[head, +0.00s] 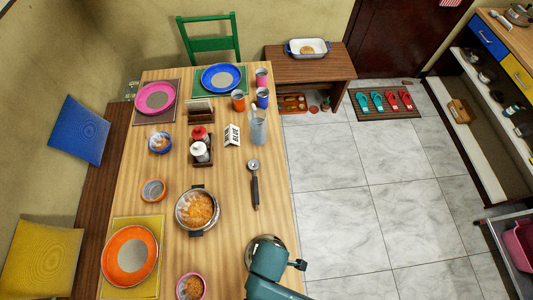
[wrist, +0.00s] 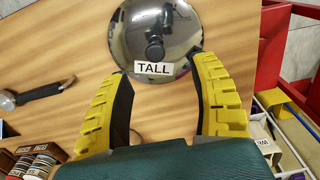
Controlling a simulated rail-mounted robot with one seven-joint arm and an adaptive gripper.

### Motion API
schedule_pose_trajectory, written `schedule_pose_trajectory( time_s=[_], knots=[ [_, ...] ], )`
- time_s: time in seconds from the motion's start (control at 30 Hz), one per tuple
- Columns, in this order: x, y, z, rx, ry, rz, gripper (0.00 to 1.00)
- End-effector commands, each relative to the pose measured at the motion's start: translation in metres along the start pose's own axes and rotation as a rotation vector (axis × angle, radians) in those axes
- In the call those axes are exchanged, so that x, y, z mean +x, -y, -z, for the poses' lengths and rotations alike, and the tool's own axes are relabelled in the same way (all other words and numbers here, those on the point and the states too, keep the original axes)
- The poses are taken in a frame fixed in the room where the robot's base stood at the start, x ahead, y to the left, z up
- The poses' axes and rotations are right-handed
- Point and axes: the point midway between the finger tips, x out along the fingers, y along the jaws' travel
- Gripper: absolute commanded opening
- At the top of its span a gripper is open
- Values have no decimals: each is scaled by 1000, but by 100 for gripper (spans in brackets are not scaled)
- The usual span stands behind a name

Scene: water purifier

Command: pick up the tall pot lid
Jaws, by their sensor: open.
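The tall pot lid (wrist: 140,25) is a shiny round metal dome with a black knob and a white "TALL" label, lying on the wooden table. In the head view the lid (head: 264,237) shows only at its rim near the table's right edge; my teal arm covers the rest. My gripper (wrist: 160,76) is open and empty, its two yellow fingers pointing toward the lid in the wrist view. The knob lies just beyond and between the fingertips. I cannot tell the height gap or whether the fingers touch the lid. The fingers are hidden in the head view.
A pot of food (head: 197,208) and a ladle (head: 254,185) lie on the table behind and left of the lid. An orange plate (head: 129,256) is at the left. In the wrist view, a red frame (wrist: 270,50) stands at the right. The table around the lid is bare.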

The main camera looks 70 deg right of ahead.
Motion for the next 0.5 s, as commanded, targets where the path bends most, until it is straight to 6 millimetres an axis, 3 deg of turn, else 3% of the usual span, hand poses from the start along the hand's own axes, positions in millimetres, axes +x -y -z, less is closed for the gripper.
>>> schedule_pose_trajectory(
  time_s=[0.1,0.37,0.5],
  knots=[
    [30,0,0,1,1,0,61],
    [61,-3,3,2,-2,-1,61],
    [87,-9,8,2,-2,-1,61]
  ],
)
